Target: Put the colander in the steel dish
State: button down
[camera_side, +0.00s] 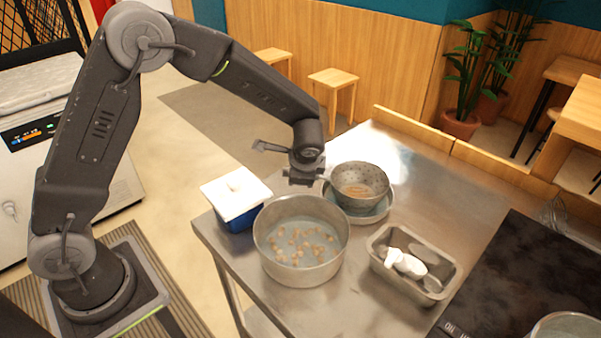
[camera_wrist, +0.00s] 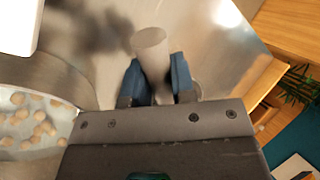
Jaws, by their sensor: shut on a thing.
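The colander (camera_side: 361,173) is a grey speckled bowl with some brownish beans in it, at the middle of the side view. It is upright inside or just above a round grey-blue steel dish (camera_side: 386,208); I cannot tell whether they touch. My gripper (camera_side: 323,179) is at the colander's left side, shut on its handle. In the wrist view my gripper (camera_wrist: 155,75) has a pale grey handle (camera_wrist: 151,48) between its two blue fingers. The colander's bowl is hidden there.
A large steel pot (camera_side: 262,240) with beans in liquid stands in front. A blue box with a white lid (camera_side: 236,192) is left of it. A rectangular metal tray (camera_side: 437,294) holding a white object is at right. The table's back right is clear.

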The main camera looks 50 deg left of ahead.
jog(key=shift+f, duration=0.1)
jog(key=c, duration=1)
grip_release()
jog(key=shift+o, duration=0.2)
jog(key=v, duration=1.2)
jog(key=s+a+r+n+t+h, duration=0.1)
jog(key=s+r+n, duration=0.3)
jog(key=s, duration=0.7)
jog(key=s+a+r+n+t+h, duration=0.1)
jog(key=s+a+r+n+h, duration=0.1)
jog(key=s, duration=1)
notch_tip(320, 180, up, 2)
jog(key=n+h, duration=0.1)
jog(key=n, duration=0.2)
jog(key=shift+n+h, duration=0.3)
jog(key=shift+h, duration=0.1)
